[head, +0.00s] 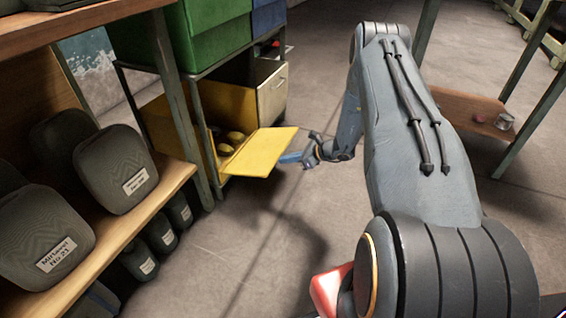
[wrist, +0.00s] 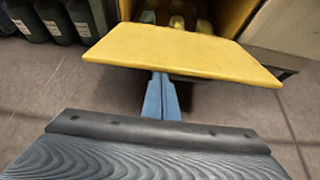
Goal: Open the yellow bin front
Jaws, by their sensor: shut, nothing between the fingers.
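The yellow bin (head: 172,130) stands low in the rack, and its yellow front (head: 258,152) is swung down and outward, nearly level. Several rounded yellowish items (head: 232,137) show inside the bin. The front also fills the upper middle of the wrist view (wrist: 180,50), with part of the bin's inside behind it. My gripper (head: 284,158) is shut and empty at the front's outer edge. In the wrist view its blue fingers (wrist: 161,98) reach up to the near edge of the front and their tips are hidden beneath it. I cannot tell whether they touch it.
A cream drawer (head: 272,95) is right of the bin; green (head: 215,45) and blue (head: 268,15) bins sit above. A wooden shelf (head: 150,215) with dark labelled containers (head: 115,168) is at left. A table with a low shelf (head: 465,112) is at right. Floor between is clear.

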